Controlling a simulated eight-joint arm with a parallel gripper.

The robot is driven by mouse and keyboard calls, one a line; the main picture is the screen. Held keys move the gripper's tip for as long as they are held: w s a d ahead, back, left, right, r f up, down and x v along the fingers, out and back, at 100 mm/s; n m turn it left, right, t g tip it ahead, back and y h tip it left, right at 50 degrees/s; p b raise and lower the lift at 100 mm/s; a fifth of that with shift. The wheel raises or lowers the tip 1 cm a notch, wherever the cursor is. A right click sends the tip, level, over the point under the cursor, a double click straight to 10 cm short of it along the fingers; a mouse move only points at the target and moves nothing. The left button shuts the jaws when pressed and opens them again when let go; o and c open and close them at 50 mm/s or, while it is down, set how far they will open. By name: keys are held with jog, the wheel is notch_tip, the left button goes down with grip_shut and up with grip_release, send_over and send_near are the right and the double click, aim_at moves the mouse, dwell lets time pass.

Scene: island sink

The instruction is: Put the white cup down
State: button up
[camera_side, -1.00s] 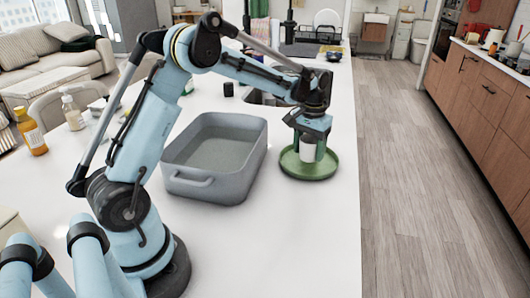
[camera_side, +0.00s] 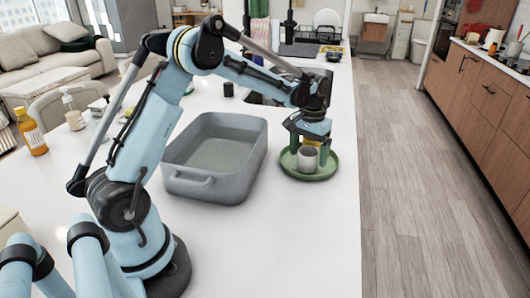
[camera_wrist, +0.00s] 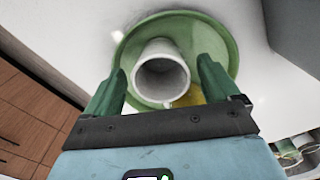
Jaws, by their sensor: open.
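The white cup (camera_side: 308,159) stands upright on the green round tray (camera_side: 326,172), near its middle. In the wrist view the cup (camera_wrist: 161,76) shows its open top, with the rim of the green tray (camera_wrist: 228,50) around it. My gripper (camera_side: 308,146) is just above and behind the cup in the side view. In the wrist view its two green fingers (camera_wrist: 160,88) are spread apart, one on each side of the cup's near edge, with gaps between them and the cup. The gripper holds nothing.
A grey deep basin with handles (camera_side: 205,188) stands left of the tray on the white counter (camera_side: 290,240). The counter's right edge is close to the tray. Bottles (camera_side: 32,135) stand at the far left. The counter in front of the tray is clear.

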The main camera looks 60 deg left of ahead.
notch_tip(320, 180, up, 13)
jog(key=s+d+r+m+t, duration=0.2)
jog(key=s+d+r+t, duration=0.15)
jog(key=s+d, duration=0.45)
jog(key=s+d+f+m+t, duration=0.2)
jog(key=s+f, duration=0.4)
jog(key=s, duration=0.4)
jog(key=shift+d+f+t, duration=0.3)
jog(key=shift+d+t, duration=0.5)
jog(key=shift+t, duration=0.05)
dwell(0.5)
